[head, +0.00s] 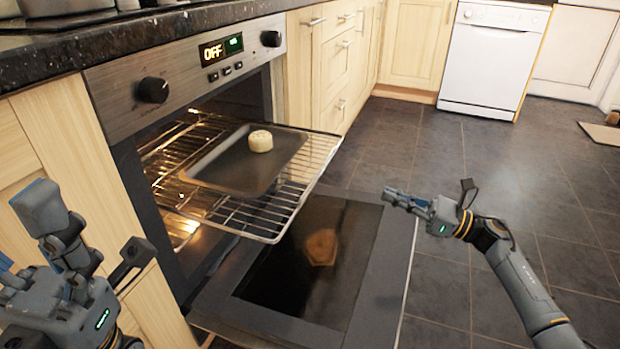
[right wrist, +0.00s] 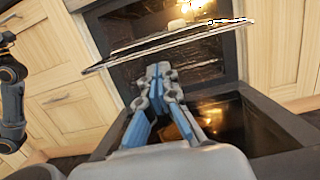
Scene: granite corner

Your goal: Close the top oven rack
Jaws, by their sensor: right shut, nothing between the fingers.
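The top oven rack (head: 268,222) is pulled well out of the oven and overhangs the lowered door in the head view. A dark baking tray (head: 225,172) lies on it, with a small pale round item (head: 260,141) on the tray. The rack also crosses the upper part of the right wrist view (right wrist: 165,42). My right gripper (head: 392,196) is shut and empty, to the right of the rack and apart from it. In the right wrist view its fingertips (right wrist: 160,74) point toward the oven, below the rack. My left gripper (head: 12,275) is partly cut off at the left edge; its opening is unclear.
The oven door (head: 388,275) is folded down beneath the rack. A lower rack (head: 183,232) shows inside the lit oven. Cabinets and a dark countertop (head: 200,22) border the oven. A white dishwasher (head: 490,60) stands at the back. The tiled floor (head: 440,130) on the right is clear.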

